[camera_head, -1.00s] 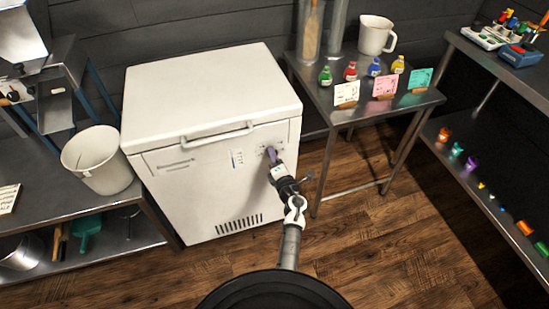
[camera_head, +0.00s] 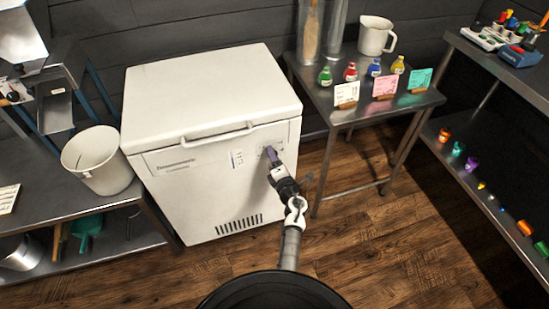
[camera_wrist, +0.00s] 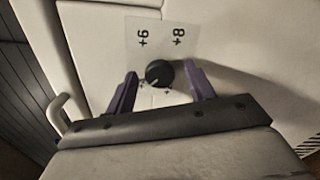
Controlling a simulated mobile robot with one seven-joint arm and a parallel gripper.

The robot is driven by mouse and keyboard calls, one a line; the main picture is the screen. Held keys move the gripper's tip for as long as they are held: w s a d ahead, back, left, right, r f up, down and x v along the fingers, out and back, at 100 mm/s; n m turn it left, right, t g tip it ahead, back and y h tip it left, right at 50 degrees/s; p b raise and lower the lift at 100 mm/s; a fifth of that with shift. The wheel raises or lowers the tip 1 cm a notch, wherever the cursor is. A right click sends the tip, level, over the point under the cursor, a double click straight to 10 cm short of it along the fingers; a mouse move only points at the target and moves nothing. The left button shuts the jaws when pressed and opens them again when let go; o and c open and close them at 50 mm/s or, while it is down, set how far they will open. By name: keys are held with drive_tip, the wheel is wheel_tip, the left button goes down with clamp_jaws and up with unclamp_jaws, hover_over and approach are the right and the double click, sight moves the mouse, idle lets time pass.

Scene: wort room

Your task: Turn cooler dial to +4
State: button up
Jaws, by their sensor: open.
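The white chest cooler (camera_head: 205,195) stands in the middle of the head view with its lid closed. Its dial, a round black knob (camera_wrist: 160,73), shows in the wrist view on a pale label plate (camera_wrist: 140,42). A light pointer line on the knob points to the lower left in the picture. My gripper (camera_wrist: 161,92) is open, its purple fingers on either side of the knob with gaps visible. In the head view my gripper (camera_head: 270,155) hides most of the dial.
A metal table (camera_head: 345,113) with bottles, cards and a white jug (camera_head: 376,35) stands right of the cooler. A white bucket (camera_head: 97,160) stands on the left bench. The cooler's lid handle (camera_head: 217,135) sticks out above the panel.

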drive_tip(key=v, duration=1.3)
drive_tip(key=shift+s+b, duration=0.25)
drive_tip(key=shift+b, duration=0.05)
drive_tip(key=shift+d+r, duration=0.1)
drive_tip(key=shift+d, duration=0.05)
